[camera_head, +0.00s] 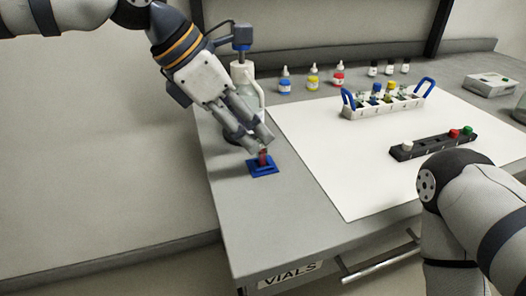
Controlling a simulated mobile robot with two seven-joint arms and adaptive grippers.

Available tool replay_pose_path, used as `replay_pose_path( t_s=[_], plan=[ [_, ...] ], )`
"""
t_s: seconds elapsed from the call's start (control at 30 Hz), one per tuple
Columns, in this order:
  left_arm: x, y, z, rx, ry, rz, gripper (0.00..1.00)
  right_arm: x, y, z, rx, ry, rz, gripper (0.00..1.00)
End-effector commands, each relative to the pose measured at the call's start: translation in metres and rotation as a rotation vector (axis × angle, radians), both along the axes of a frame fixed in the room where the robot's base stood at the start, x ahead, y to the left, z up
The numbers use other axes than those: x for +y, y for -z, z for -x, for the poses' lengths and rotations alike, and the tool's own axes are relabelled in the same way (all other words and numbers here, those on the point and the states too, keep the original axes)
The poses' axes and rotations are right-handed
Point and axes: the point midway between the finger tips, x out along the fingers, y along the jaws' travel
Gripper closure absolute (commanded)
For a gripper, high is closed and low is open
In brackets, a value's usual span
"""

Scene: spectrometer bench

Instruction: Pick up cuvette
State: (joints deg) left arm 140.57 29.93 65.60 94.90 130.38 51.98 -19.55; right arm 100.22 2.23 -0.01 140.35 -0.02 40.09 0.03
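The cuvette (263,159) is a small piece with dark red contents, standing upright at the blue square holder (262,170) near the left edge of the bench. My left gripper (260,146) points down at it from the upper left, with its fingertips at the cuvette's top. The fingers cover the upper part of the cuvette, and I cannot tell whether they are closed on it. My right arm comes in at the lower right, but its gripper is out of the picture.
A white rack with blue handles (384,107) holds vials on the white mat (325,165). A black strip with coloured caps (432,146) lies near my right arm. Small bottles (313,82) stand behind.

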Motion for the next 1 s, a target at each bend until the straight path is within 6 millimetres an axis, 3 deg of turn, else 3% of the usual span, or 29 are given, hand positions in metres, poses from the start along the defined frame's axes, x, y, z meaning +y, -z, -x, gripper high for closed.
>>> replay_pose_path(
  t_s=[0.2,0.47,0.63,1.0],
  plan=[
    [-0.019,0.034,-0.003,0.002,0.001,-0.004,0.63,0.0,0.0,0.0,0.0,0.0,0.0,0.64],
    [-0.021,0.036,-0.004,-0.001,0.0,0.0,0.63,0.0,0.0,0.0,-0.001,0.0,0.0,0.64],
    [-0.021,0.036,-0.004,-0.001,0.0,-0.001,0.99,0.0,0.0,0.0,-0.001,0.0,0.0,0.64],
    [-0.021,0.035,-0.004,-0.001,0.0,-0.001,0.99,0.0,0.0,0.0,0.0,0.0,0.0,0.64]
  ],
)
